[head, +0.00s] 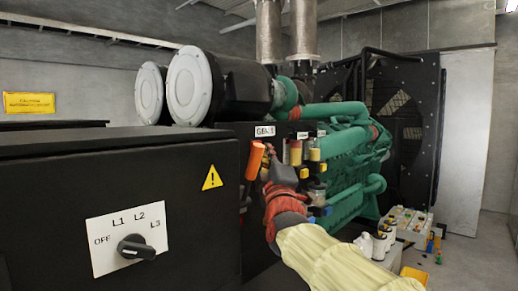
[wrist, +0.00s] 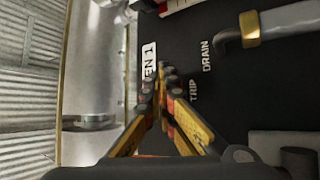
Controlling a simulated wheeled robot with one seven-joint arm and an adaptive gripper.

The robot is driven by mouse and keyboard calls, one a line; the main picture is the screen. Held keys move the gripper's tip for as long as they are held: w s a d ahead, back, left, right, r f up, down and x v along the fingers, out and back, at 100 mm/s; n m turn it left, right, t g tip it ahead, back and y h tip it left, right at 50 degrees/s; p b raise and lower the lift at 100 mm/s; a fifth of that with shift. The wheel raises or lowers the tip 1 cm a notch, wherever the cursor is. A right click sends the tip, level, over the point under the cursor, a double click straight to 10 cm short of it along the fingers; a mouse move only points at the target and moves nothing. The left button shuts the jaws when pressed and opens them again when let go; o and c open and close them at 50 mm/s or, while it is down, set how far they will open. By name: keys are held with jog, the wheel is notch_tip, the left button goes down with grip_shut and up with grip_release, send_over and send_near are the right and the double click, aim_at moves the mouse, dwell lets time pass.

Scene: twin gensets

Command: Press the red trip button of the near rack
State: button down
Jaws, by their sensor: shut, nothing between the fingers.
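My gripper (wrist: 163,72) is shut and empty in the wrist view. Its yellow-and-black fingers meet in front of a black panel (wrist: 225,95) with the labels "GEN 1" (partly covered), "TRIP" and "DRAIN". The fingertips are close to the "TRIP" label (wrist: 194,91). I cannot make out the red trip button; the fingers may hide it. Whether the tips touch the panel cannot be told. In the head view the rack panel with the "GEN 1" label (head: 265,131) is beyond my arm, whose end covers part of it.
A black cabinet (head: 120,190) with a rotary selector (head: 135,248) fills the near left. The green engine (head: 345,140) stands behind my arm. A bent pipe with a brass collar (wrist: 250,28) is beside "DRAIN". A crate (head: 408,222) and small items lie on the floor at right.

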jog(key=shift+w+a, duration=0.1)
jog(key=shift+w, duration=0.05)
dwell(0.4)
jog(key=shift+s+d+b, duration=0.6)
jog(key=shift+b, duration=0.1)
